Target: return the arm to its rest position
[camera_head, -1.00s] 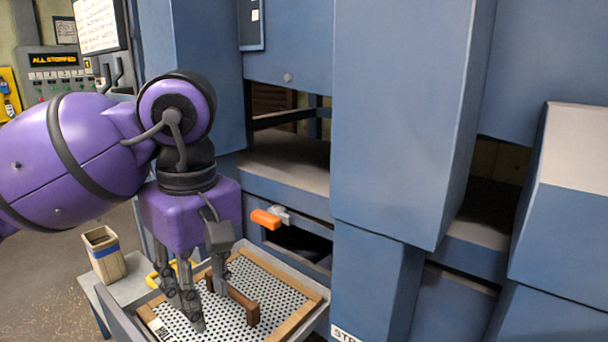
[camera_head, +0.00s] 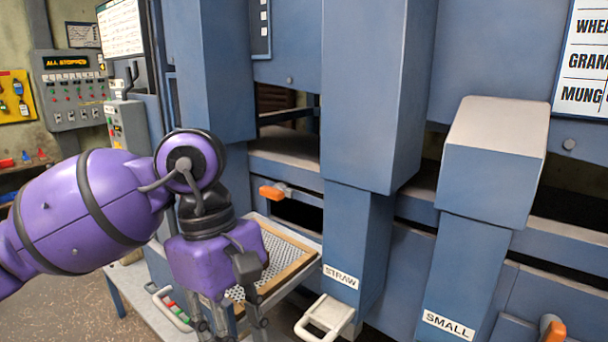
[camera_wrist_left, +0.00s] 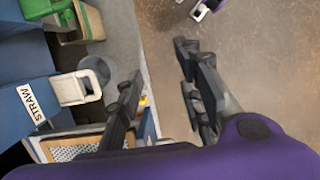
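My left arm (camera_head: 95,205) comes in from the left in the head view, bent at its purple wrist. My left gripper (camera_head: 229,328) points down in front of the framed screen tray (camera_head: 303,262), its fingertips partly cut off by the lower edge. The perforated screen also shows at the lower left of the wrist view (camera_wrist_left: 72,151).
Blue machine housings (camera_head: 375,100) fill the middle and right, with an orange-handled lever (camera_head: 272,192) beside the tray. A white loop handle (camera_head: 325,318) sticks out below the STRAW label. A control panel (camera_head: 72,90) reads ALL STOPPED. Open floor (camera_head: 75,315) lies at lower left.

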